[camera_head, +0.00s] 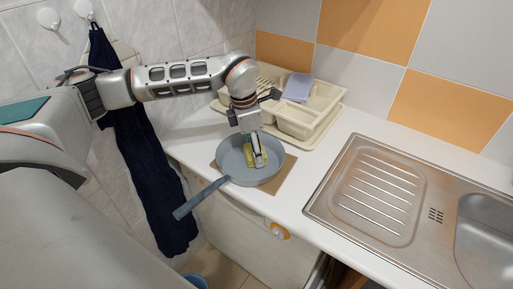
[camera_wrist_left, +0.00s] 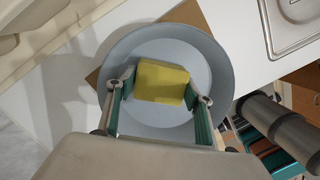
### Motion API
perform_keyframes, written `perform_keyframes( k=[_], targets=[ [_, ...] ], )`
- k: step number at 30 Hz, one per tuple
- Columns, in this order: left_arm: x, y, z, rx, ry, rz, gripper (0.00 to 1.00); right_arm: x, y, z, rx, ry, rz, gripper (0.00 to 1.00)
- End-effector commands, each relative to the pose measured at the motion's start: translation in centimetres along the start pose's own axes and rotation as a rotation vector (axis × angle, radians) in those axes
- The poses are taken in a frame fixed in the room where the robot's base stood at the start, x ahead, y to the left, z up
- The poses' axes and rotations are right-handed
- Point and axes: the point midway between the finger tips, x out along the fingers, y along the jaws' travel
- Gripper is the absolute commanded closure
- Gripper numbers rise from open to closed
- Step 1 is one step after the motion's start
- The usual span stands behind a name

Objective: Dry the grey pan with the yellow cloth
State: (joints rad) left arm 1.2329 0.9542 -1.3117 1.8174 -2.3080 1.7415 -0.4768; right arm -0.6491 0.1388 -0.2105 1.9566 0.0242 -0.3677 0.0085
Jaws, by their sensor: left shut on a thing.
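The grey pan (camera_head: 237,171) sits on a brown mat on the white counter, its handle pointing to the lower left past the counter's edge. The yellow cloth (camera_head: 249,156) is inside the pan, partly hidden by my left gripper (camera_head: 258,160). In the left wrist view, the cloth (camera_wrist_left: 162,82) is a folded block between the two fingers of my left gripper (camera_wrist_left: 160,90), over the inside of the pan (camera_wrist_left: 135,50). The gripper is shut on the cloth. Whether the cloth touches the pan's floor is hard to tell. My right gripper is not in view.
A cream dish rack (camera_head: 318,108) with a bluish cloth or sponge in it stands behind the pan. A steel sink with drainer (camera_head: 375,195) lies to the right. A dark blue towel (camera_head: 150,165) hangs at the left. Bare counter separates mat and sink.

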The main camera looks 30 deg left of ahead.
Motion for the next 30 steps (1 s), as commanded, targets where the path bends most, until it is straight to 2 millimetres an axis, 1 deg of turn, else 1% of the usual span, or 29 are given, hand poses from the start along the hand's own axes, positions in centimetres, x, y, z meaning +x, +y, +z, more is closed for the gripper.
perform_keyframes(
  k=[21,27,30],
  targets=[
    [-0.4,-3.8,-4.6,0.000,0.000,0.000,0.66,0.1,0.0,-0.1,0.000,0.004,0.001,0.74],
    [-0.6,-4.8,-5.7,0.000,0.001,-0.001,0.66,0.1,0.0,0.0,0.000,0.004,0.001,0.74],
    [-0.6,-5.0,-6.0,0.000,0.001,-0.001,0.66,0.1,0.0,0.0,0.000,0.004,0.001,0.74]
  ],
)
